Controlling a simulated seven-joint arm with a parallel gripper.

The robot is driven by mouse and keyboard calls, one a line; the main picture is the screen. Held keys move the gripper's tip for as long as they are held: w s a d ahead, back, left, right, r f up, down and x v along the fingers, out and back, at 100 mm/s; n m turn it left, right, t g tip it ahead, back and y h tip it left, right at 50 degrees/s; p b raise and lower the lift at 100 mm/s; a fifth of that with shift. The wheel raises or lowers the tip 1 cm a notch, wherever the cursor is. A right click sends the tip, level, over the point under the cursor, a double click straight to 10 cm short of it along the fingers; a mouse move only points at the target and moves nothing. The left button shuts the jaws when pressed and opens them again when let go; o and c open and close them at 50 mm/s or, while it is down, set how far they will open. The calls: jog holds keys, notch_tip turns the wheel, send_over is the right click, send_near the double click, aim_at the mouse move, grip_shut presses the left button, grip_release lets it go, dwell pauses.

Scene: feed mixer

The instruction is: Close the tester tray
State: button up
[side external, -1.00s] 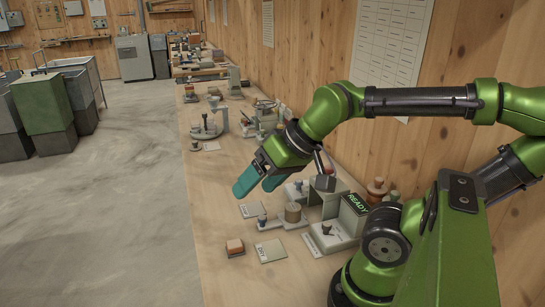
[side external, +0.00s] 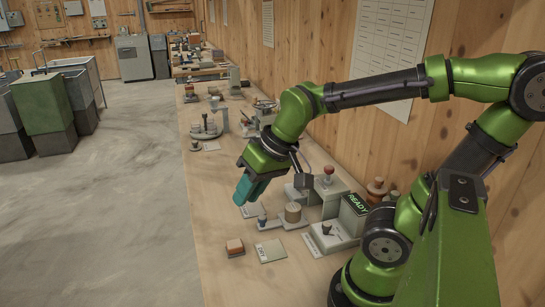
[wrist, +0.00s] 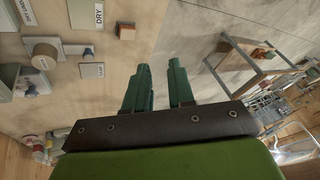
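The tester (side external: 335,238) has a lit READY display and stands on the bench near my base. Its tray (side external: 290,224) appears pulled out, a flat grey plate reaching left. A tan cylinder (side external: 293,212) stands on it, and a small knob (side external: 262,221) is at its outer end. The wrist view shows the cylinder (wrist: 43,57) and knob (wrist: 88,52) at upper left. My gripper (side external: 241,199) is above the bench, just beyond and left of the knob in the side view. Its teal fingers are apart with nothing between them (wrist: 161,66).
An orange-topped block (side external: 235,246) and a DRY card (side external: 270,250) lie in front of the tray. A grey box with a red button (side external: 328,184) stands behind it. More apparatus (side external: 208,127) lines the bench. The bench's left edge borders open floor.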

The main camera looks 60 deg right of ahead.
aim_at(287, 210)
jog(key=w+f+n+g, duration=0.1)
jog(key=w, duration=0.1)
jog(key=w+d+f+n+g+h, duration=0.1)
jog(key=f, duration=0.1)
jog(key=w+f+n+g, duration=0.1)
jog(key=w, duration=0.1)
jog(key=shift+w+d+f+g, duration=0.25)
jog(key=shift+w+f+g, duration=0.05)
jog(key=shift+w+f, duration=0.05)
grip_shut()
jog(key=w+d+f+n+g+h, duration=0.45)
jog(key=w+f+n, duration=0.3)
jog(key=n, duration=0.25)
jog(key=shift+y, duration=0.35)
jog(key=x, duration=0.9)
jog(key=shift+s+d+f, duration=0.2)
jog(key=shift+d, duration=0.3)
jog(key=shift+s+d, duration=1.1)
jog(key=shift+d, duration=0.05)
jog(key=shift+s+d, duration=0.25)
jog(key=s+d, duration=0.8)
